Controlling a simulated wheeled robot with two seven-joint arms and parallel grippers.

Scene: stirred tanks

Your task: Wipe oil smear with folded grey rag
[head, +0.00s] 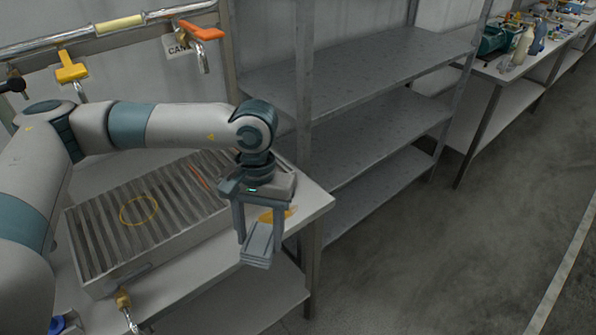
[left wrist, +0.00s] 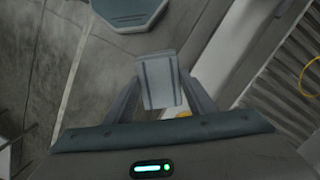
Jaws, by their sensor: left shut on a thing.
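My left gripper (head: 259,245) is shut on the folded grey rag (head: 261,240), just off the right end of the bench (head: 316,205) or over its edge. The rag shows as a flat grey block between the fingers in the left wrist view (left wrist: 159,82). An orange-yellow oil smear (head: 276,214) lies on the bench top behind the gripper, partly hidden by the fingers. A bit of it shows beside the rag in the left wrist view (left wrist: 184,114). I cannot tell whether the rag touches anything below. My right gripper is not in view.
A slatted grate tray (head: 105,230) with a yellow ring mark fills most of the bench. Pipes with a yellow-handled valve (head: 71,68) and an orange-handled valve (head: 203,32) run above. Empty metal shelves (head: 360,65) stand to the right. The floor (head: 440,250) at right is clear.

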